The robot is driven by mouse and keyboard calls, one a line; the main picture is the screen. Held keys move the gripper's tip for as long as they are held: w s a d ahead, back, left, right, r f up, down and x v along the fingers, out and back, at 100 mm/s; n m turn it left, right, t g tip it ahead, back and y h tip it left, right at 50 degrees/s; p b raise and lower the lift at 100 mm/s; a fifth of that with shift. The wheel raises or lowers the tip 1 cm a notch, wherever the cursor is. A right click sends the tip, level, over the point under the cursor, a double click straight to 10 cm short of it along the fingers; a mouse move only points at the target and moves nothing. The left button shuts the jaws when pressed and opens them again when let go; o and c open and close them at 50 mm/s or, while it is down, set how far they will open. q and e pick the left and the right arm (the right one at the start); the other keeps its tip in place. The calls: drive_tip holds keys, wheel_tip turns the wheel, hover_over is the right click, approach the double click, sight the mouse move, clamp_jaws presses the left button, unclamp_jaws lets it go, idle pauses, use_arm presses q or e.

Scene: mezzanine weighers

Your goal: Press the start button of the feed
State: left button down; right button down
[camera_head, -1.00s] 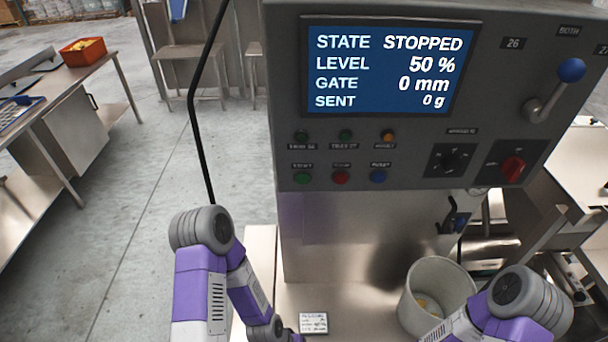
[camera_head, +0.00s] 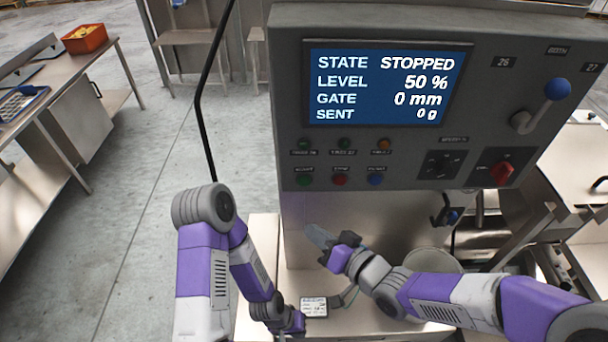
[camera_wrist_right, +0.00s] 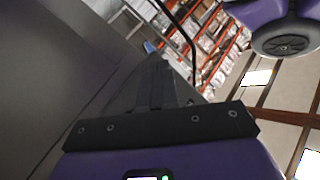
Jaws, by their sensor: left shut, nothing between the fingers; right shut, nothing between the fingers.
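The green start button (camera_head: 304,182) sits at the left of the lower button row on the grey control panel (camera_head: 400,205). A red button (camera_head: 340,180) and a blue button (camera_head: 376,179) are to its right. The screen (camera_head: 385,85) reads STATE STOPPED, LEVEL 50 %, GATE 0 mm, SENT 0 g. My right gripper (camera_head: 318,236) is shut and empty, below the button row and apart from it. It also shows in the right wrist view (camera_wrist_right: 158,68). My left gripper (camera_head: 347,297) is shut and empty, low by a small label card (camera_head: 314,307).
Above the buttons are small indicator lamps (camera_head: 344,144). A black selector, a red rotary switch (camera_head: 503,172) and a blue-knobbed lever (camera_head: 557,88) are at the right. A pale bucket (camera_head: 433,258) is partly hidden behind my right arm.

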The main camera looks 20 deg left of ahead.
sight(304, 181)
drive_tip(key=r, duration=0.1)
drive_tip(key=s+a+r+n+y, duration=0.1)
drive_tip(key=r, duration=0.1)
drive_tip(key=shift+s+a+r, duration=0.1)
drive_tip(key=shift+s+r, duration=0.05)
drive_tip(key=shift+s, duration=0.05)
drive_tip(key=shift+w, duration=0.1)
drive_tip(key=w+a+p, duration=0.2)
drive_tip(key=w, duration=0.6)
drive_tip(key=shift+w+a, duration=0.2)
drive_tip(key=shift+w, duration=0.15)
idle(1.8)
drive_tip(key=shift+w+a, duration=0.1)
drive_tip(key=shift+w, duration=0.15)
drive_tip(key=shift+w+a, duration=0.15)
drive_tip(key=shift+w, duration=0.25)
idle(0.6)
idle(0.4)
drive_tip(key=shift+s+d, duration=0.3)
drive_tip(key=shift+s, duration=0.5)
